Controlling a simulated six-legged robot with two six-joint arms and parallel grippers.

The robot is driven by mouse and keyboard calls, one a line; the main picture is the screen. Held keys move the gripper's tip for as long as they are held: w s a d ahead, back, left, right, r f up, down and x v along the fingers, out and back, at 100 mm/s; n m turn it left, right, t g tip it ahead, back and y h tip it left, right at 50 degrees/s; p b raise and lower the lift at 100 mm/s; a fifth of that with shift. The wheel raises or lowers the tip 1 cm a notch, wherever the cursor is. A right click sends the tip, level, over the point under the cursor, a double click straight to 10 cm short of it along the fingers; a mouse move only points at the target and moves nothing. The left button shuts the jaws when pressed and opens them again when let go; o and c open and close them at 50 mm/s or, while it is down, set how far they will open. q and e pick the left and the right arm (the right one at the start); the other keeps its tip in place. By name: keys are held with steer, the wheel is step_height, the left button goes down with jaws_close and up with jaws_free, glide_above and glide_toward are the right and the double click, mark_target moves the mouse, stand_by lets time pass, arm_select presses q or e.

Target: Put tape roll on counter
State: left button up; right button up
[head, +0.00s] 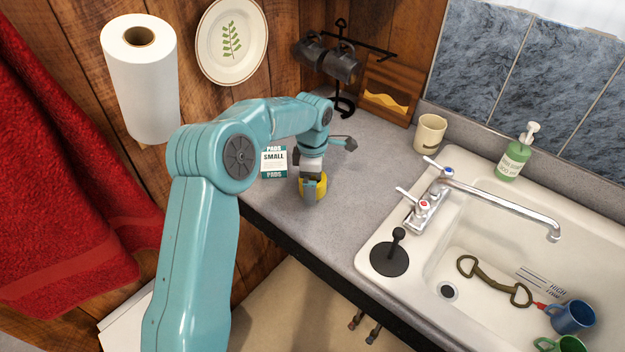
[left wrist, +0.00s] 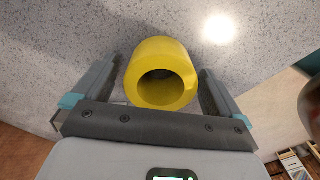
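The yellow tape roll (head: 321,186) rests on the grey counter (head: 365,165), near its front edge. My left gripper (head: 312,188) is lowered over it, and a finger hides part of the roll in the head view. In the left wrist view the tape roll (left wrist: 160,50) lies between the two fingers of my left gripper (left wrist: 158,66), its hole facing the camera. A narrow gap shows between the roll and the fingers, so the gripper looks open around it. My right gripper is in neither view.
A small pads box (head: 273,162) stands just left of the gripper. A black mug rack (head: 341,70) and a beige cup (head: 430,133) stand behind. The sink (head: 375,240), with a faucet (head: 490,203), is to the right. Counter between is clear.

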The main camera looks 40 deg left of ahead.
arm_select(q)
steer(key=shift+r, duration=0.15)
step_height(320, 180, up, 12)
steer(key=shift+b, duration=0.35)
stand_by(0.3)
steer(key=shift+s, duration=0.15)
